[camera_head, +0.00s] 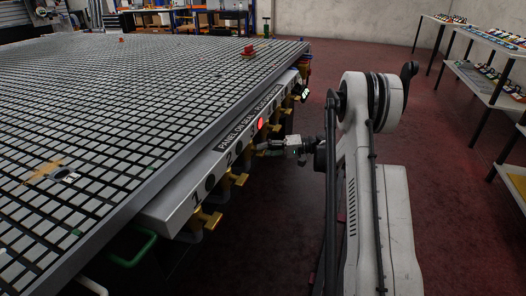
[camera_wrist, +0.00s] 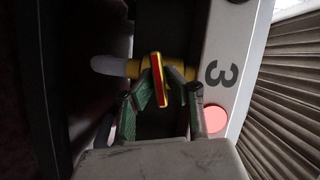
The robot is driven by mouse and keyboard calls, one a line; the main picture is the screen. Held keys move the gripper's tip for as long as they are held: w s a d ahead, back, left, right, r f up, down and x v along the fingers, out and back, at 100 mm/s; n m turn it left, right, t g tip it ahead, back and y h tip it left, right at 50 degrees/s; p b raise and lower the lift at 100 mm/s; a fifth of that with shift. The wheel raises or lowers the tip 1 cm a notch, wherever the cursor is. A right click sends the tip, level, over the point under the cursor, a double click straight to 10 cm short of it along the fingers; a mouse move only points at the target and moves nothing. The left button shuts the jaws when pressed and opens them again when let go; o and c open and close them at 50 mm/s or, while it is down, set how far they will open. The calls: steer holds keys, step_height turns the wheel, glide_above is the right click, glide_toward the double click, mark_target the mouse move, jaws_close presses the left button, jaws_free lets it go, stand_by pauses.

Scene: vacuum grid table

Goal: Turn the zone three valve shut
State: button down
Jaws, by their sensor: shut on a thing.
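The zone three valve shows in the wrist view as a yellow handle with a red face (camera_wrist: 158,80), beside a panel marked 3 (camera_wrist: 217,74). My gripper (camera_wrist: 159,84) has its two green-grey fingers on either side of this handle and is shut on it. In the head view my gripper (camera_head: 268,148) reaches in from the right to the front edge of the grid table, and largely hides the handle there. A red lit round lamp (camera_wrist: 214,119) sits by the 3; the lamp also shows in the head view (camera_head: 261,124).
The grid table (camera_head: 130,100) fills the left side. Other yellow valve handles (camera_head: 207,219) stick out under the numbered front panel (camera_head: 170,207). A red button (camera_head: 248,51) stands on the far table edge. Shelves (camera_head: 487,85) stand at right, with clear floor before them.

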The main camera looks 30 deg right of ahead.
steer(key=shift+f+m+y, duration=0.1)
steer(key=shift+m+y, duration=0.5)
steer(key=shift+m, duration=0.8)
steer(key=c, duration=1.8)
jaws_free()
steer(key=shift+d, duration=0.1)
steer(key=v, duration=1.2)
steer(key=shift+f, duration=0.15)
